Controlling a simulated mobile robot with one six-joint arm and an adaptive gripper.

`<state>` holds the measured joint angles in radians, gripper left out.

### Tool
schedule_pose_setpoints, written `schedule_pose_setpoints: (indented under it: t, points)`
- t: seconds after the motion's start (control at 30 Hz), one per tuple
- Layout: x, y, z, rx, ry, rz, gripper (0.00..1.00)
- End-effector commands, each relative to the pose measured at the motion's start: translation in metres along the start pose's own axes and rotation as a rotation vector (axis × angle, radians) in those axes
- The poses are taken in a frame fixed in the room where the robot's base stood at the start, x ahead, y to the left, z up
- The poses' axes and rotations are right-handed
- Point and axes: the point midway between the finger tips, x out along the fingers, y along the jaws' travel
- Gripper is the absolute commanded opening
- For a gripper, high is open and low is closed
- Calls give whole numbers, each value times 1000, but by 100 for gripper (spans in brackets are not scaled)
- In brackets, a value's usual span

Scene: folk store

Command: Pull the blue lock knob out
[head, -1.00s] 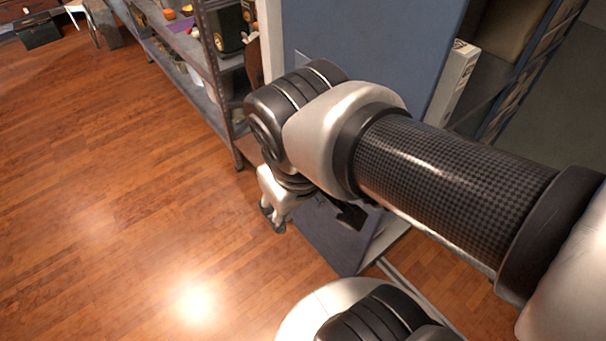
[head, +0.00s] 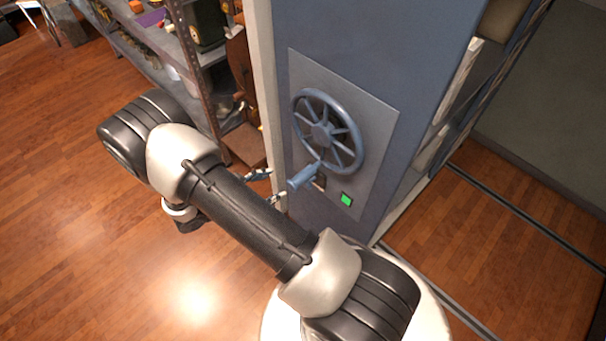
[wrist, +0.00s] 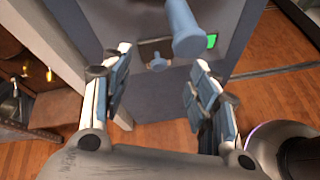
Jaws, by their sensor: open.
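The small blue lock knob (wrist: 158,62) shows in the wrist view on a dark plate in the panel, between the two fingertips in the picture. In the head view the knob is mostly hidden behind the wheel's handle. My gripper (wrist: 161,64) is open and empty, pointing at the panel; I cannot tell how far its fingertips are from the knob. In the head view my gripper (head: 268,186) is left of the handle, partly behind my arm.
A blue handwheel (head: 328,130) is on the grey-blue panel, with its handle (head: 303,177) sticking out; the handle (wrist: 185,30) is just above the right finger in the wrist view. A green light (head: 346,199) sits below. Metal shelves (head: 195,60) stand left; the wooden floor is clear.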

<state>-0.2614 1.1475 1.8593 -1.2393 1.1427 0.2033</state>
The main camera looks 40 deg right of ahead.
Motion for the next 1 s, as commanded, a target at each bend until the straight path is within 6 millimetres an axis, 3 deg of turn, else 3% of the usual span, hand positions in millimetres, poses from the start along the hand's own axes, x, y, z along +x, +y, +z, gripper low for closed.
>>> schedule_pose_setpoints:
  t: [0.1,0.3,0.57,1.0]
  points:
    - [23,-20,-37,-123,-27,74,55]
    - [42,-38,-68,-224,-42,145,55]
    - [70,-38,-73,-238,-44,151,55]
    - [165,-24,-71,-237,-44,150,55]
